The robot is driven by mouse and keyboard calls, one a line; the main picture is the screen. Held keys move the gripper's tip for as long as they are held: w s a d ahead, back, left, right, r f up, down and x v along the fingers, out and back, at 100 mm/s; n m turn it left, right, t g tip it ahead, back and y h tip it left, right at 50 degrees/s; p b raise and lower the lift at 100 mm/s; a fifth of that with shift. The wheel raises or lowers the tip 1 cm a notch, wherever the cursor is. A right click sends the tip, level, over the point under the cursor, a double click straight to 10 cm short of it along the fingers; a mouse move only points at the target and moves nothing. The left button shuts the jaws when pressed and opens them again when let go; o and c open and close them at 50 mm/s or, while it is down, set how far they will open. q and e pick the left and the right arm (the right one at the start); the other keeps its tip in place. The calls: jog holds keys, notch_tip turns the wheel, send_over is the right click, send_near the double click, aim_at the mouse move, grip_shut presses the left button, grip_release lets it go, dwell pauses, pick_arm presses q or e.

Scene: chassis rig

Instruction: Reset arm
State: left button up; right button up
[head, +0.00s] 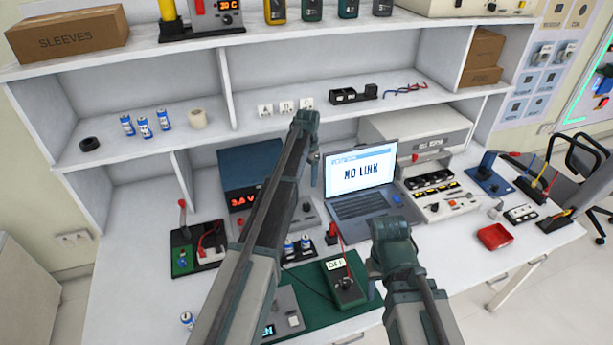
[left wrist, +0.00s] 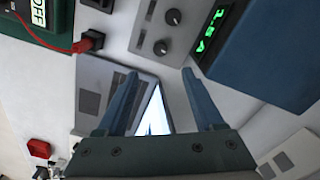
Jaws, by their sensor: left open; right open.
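My left gripper (head: 314,172) is raised over the bench, in front of the shelf and just left of the laptop (head: 359,178). In the left wrist view its two blue fingers (left wrist: 160,76) are spread apart with nothing between them, and the laptop (left wrist: 92,80) lies beyond. My right gripper (head: 391,246) is over the front of the bench, right of the multimeter (head: 343,284). Its fingers are mostly hidden by its own body, and no held object shows. The laptop stands open with "NO LINK" on its screen.
A power supply (head: 247,171) stands left of the laptop. The multimeter lies on a green mat (head: 303,309). A red tray (head: 494,237) and several small devices are at the right. The shelf (head: 345,112) with batteries (head: 145,127) and a "SLEEVES" box (head: 67,36) is behind.

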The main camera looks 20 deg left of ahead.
dwell(0.4)
pick_arm(q)
jog(key=s+d, duration=0.5)
jog(key=s, duration=0.7)
jog(key=s+d+n, duration=0.1)
jog(key=s+d, duration=0.5)
jog(key=s, duration=0.6)
jog(key=s+d+n+y, duration=0.1)
jog(key=s+d, duration=0.5)
jog(key=s, duration=0.6)
jog(key=shift+r, duration=0.1)
